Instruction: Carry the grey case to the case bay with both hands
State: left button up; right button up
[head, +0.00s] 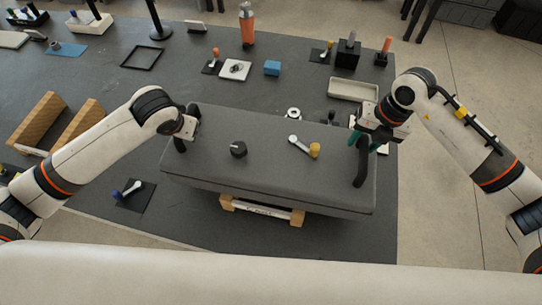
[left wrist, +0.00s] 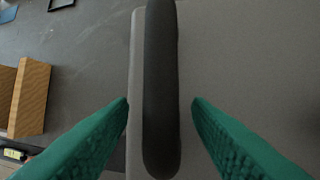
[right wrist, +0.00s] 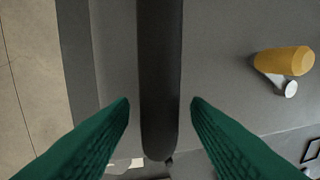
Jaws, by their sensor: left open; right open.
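The grey case (head: 275,170) lies flat near the table's front edge, on a low wooden support with a white label bar (head: 262,209). It has a dark handle at each end: left (head: 181,143), right (head: 361,165). My left gripper (left wrist: 160,102) is open, its green fingers on either side of the left handle (left wrist: 160,65) with gaps. My right gripper (right wrist: 160,102) is open around the right handle (right wrist: 159,65), also with gaps. Two brown wedge-like blocks with a white label (head: 31,151) stand at left; I cannot tell which support is the case bay.
A black knob (head: 238,149) and a yellow-ended silver piece (head: 306,147) lie on the case. A blue-knobbed part (head: 128,191) sits to its left. Table between blocks and case is mostly clear.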

pick_arm(q)
jog(key=shift+f, duration=0.15)
pick_arm(e)
jog(key=shift+f, duration=0.2)
jog(key=shift+s, duration=0.1)
pick_arm(q)
grip_shut()
pick_arm(e)
grip_shut()
dwell(0.8)
